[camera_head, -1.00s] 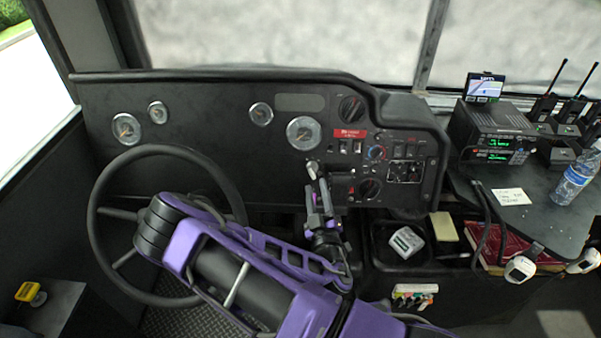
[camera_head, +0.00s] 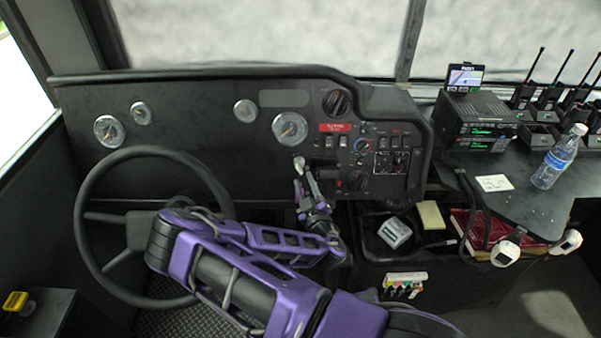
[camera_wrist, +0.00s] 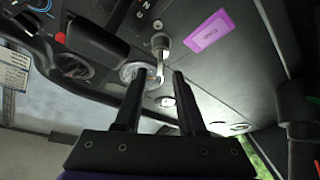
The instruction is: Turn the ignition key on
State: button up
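A small silver piece that looks like the ignition key (camera_head: 299,163) sticks out low on the black dashboard panel (camera_head: 200,150), left of the switch cluster. In the wrist view the silver key (camera_wrist: 160,44) shows just beyond the fingertips, with a thin shank hanging from it. My gripper (camera_head: 306,183) is at the dashboard, close to the key. In the wrist view my gripper (camera_wrist: 159,74) has its two dark fingers apart with a clear gap between them. The key's lower end lines up with that gap; I cannot tell whether it lies between the fingers.
The steering wheel (camera_head: 88,232) stands left of my forearm. Switches and a round knob (camera_head: 354,181) are just right of the gripper. A tray with a white box (camera_head: 394,232) lies lower right. A bottle (camera_head: 556,160) and radio unit (camera_head: 478,130) stand on the side shelf.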

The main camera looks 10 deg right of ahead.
aim_at(301, 173)
jog(key=shift+w+a, duration=0.1)
jog(key=shift+w, duration=2.3)
grip_shut()
